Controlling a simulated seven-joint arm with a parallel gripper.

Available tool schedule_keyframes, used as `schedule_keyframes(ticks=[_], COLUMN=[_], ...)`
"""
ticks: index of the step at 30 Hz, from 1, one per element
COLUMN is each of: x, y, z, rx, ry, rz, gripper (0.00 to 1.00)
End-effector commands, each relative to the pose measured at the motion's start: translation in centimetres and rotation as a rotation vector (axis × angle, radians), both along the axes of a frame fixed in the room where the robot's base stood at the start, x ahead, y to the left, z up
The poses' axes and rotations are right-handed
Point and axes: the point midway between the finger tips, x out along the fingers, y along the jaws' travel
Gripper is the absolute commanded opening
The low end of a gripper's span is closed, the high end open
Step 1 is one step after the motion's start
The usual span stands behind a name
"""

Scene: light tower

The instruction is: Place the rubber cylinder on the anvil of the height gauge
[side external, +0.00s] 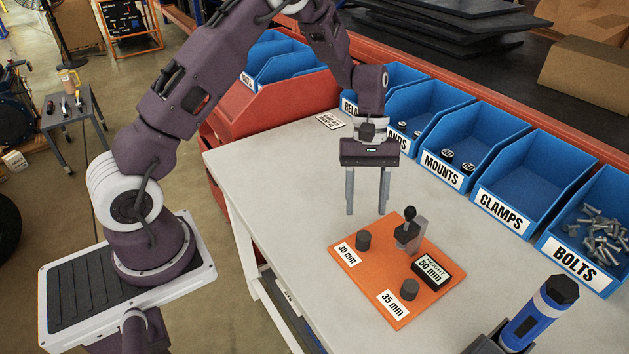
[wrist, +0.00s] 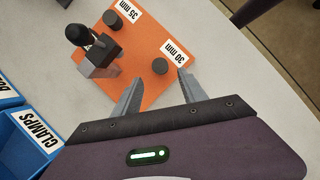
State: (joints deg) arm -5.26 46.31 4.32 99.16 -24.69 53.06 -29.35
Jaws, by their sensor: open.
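Two dark rubber cylinders stand on an orange mat (side external: 372,268). One cylinder (side external: 363,240) is beside the "30 mm" label and also shows in the wrist view (wrist: 160,66). The other cylinder (side external: 409,289) is by the "35 mm" label, also in the wrist view (wrist: 112,18). The height gauge (side external: 415,237), a grey block with a black knobbed part, stands on the mat; the wrist view shows it too (wrist: 101,52). I cannot make out its anvil clearly. My gripper (side external: 366,208) is open and empty, fingers down, above and near the 30 mm cylinder.
A black block (side external: 431,273) reading "50 mm" lies beside the gauge. Blue bins, including MOUNTS (side external: 443,168), CLAMPS (side external: 502,210) and BOLTS (side external: 573,260), line the table's back edge. A blue-and-black cylindrical object (side external: 538,315) stands front right. The table (side external: 270,190) left of the mat is clear.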

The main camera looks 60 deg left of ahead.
Motion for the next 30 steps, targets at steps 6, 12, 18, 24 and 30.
schedule_keyframes(ticks=[6,12,18,24,30], x=[-2.2,-11.1,-20.9,-24.2,-24.3], y=[-0.3,-0.6,0.3,1.0,1.0], z=[8.4,19.4,22.5,22.1,22.0], rx=[0.031,0.15,0.335,0.43,0.433], ry=[-0.172,-0.477,-0.725,-0.808,-0.81], rz=[-0.162,-0.498,-0.799,-0.913,-0.918], gripper=[0.49,0.49,0.49,0.54,0.54])
